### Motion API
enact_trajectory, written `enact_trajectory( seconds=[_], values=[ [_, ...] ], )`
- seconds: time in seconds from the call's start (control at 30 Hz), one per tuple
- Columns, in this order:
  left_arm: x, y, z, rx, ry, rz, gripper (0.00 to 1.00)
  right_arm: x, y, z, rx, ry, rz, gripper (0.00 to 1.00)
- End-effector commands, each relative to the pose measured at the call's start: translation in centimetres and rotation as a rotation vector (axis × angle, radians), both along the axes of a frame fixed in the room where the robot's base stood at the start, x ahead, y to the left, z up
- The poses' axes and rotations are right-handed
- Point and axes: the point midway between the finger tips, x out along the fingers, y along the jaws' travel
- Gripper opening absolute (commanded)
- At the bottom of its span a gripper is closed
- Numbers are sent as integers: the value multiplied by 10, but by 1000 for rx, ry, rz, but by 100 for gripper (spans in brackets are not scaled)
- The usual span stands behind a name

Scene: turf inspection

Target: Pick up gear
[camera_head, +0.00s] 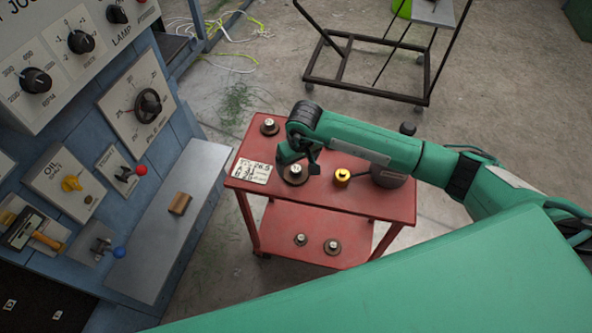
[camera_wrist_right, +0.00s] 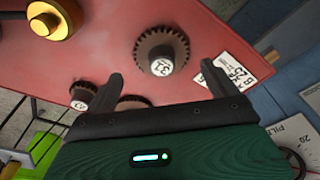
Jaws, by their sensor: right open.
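A dark toothed gear with a pale marked hub (camera_head: 295,173) lies on top of the red cart, right below my right gripper (camera_head: 298,155). In the right wrist view this gear (camera_wrist_right: 150,42) is just past the fingertips, and a gap to them shows. My right gripper (camera_wrist_right: 163,82) is open and empty, its two fingers spread to either side of the gear. Another gear (camera_head: 270,127) lies at the cart's far left corner. Two smaller-looking gears, one at left (camera_head: 300,240) and one at right (camera_head: 333,247), lie on the lower shelf. My left gripper is not in view.
The red cart (camera_head: 262,148) also holds a white label card (camera_head: 252,171), a yellow-topped piece (camera_head: 341,177) and a grey cylinder (camera_head: 390,178) partly under my right arm. A blue control panel with a grey ledge (camera_head: 185,225) stands left. A dark metal frame (camera_head: 365,88) stands behind.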

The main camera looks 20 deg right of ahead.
Motion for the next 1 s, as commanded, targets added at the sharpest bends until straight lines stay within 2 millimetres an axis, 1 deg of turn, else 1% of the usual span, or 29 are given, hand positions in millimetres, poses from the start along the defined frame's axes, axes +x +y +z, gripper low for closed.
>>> enact_trajectory(
  seconds=[0.03, 0.1, 0.2, 0.3, 0.57, 0.67, 0.7, 0.83, 1.0],
  values=[
    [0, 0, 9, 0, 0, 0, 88, -1, 2, -4, 2, 6, -3, 90],
    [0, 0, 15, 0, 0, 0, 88, 1, 4, -13, 2, 6, -3, 90],
    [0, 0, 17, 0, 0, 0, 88, 3, 4, -27, 2, 3, -3, 90],
    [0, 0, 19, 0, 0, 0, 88, 4, 4, -36, 2, 1, -2, 90],
    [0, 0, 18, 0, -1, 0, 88, 5, 4, -39, 1, 0, -2, 90],
    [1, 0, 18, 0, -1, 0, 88, 5, 4, -39, 1, 0, -1, 72],
    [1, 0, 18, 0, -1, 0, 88, 5, 4, -39, 1, 0, -1, 64],
    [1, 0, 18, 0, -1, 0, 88, 5, 4, -39, 1, 0, -1, 39],
    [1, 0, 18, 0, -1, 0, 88, 5, 4, -38, 1, -1, -1, 38]
  ],
)
